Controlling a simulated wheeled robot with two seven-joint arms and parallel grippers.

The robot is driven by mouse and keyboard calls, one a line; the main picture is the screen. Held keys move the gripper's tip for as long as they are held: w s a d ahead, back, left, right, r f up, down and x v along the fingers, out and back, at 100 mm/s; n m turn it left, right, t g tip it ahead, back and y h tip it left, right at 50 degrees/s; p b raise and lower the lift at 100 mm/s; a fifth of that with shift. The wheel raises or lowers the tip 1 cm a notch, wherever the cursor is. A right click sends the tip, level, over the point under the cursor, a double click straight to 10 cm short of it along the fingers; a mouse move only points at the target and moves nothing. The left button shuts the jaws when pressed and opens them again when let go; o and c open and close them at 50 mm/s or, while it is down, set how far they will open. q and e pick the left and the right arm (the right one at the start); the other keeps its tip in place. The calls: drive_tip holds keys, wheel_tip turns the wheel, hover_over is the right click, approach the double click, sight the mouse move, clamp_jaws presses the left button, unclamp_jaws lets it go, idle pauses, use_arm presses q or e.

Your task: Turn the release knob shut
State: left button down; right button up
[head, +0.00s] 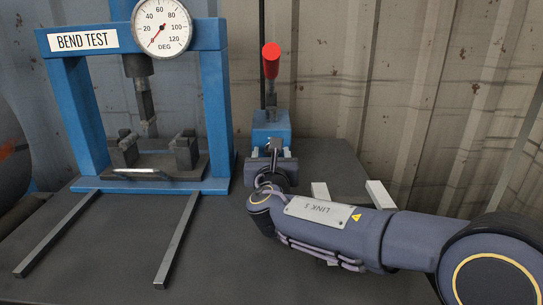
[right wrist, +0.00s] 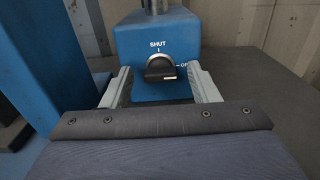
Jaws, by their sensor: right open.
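The release knob (right wrist: 161,68) is a dark round dial with a bar grip on the front of the blue pump block (right wrist: 155,35). Its bar lies roughly level, pointing right to a partly hidden label starting "OP"; "SHUT" is printed above it. My right gripper (right wrist: 160,71) is open, one pale finger on each side of the knob, with visible gaps and no contact that I can see. In the head view my right gripper (head: 271,152) is in front of the blue block (head: 270,128) and hides the knob. My left gripper is not in view.
A blue bend-test frame (head: 214,110) with a dial gauge (head: 161,27) stands to the left. A red-tipped lever (head: 271,62) rises from the pump. Grey bars (head: 178,238) lie on the dark table (head: 230,265). A corrugated wall (head: 330,80) is behind.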

drive_tip(key=c, duration=1)
drive_tip(key=n+p, duration=0.3)
drive_tip(key=shift+a+n, duration=0.1)
drive_tip(key=shift+n, duration=0.3)
drive_tip(key=shift+f+n+p, duration=0.1)
drive_tip(key=shift+n+p, duration=1.1)
drive_tip(key=shift+n, duration=0.3)
drive_tip(key=o, duration=1)
